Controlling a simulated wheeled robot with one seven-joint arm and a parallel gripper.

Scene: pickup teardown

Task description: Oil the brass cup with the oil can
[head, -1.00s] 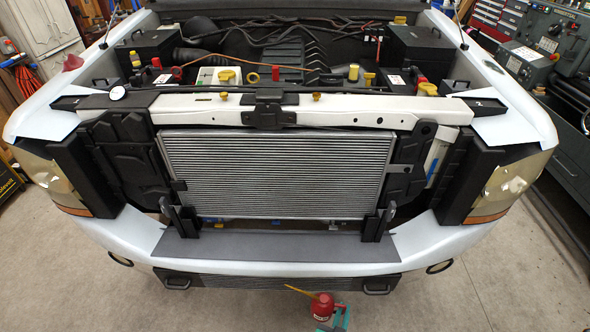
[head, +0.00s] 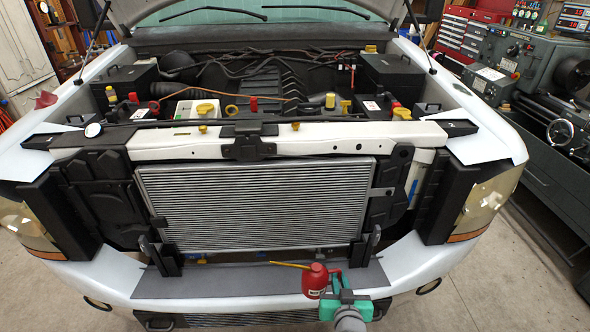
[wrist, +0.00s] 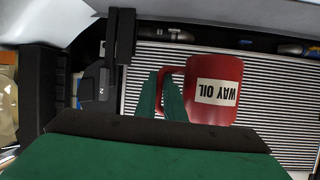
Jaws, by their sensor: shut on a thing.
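The red oil can (head: 314,282) has a yellow spout that points left, toward the lower part of the radiator. My green gripper (head: 333,284) is shut on the can's handle from the right, in front of the bumper. In the wrist view the can (wrist: 215,90) shows an upside-down "WAY OIL" label, and my fingers (wrist: 170,95) are at its handle. Small brass-coloured fittings, one left (head: 203,128) and one right (head: 295,126), stand on the white crossbar. A yellowish cylinder (head: 330,100) stands behind it. I cannot tell which is the brass cup.
The silver radiator (head: 260,205) fills the truck's open front, with dark upright brackets (head: 163,257) at its lower corners. The bumper (head: 220,282) lies below. The raised hood (head: 270,10) is above the engine bay. A lathe (head: 560,110) stands at right.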

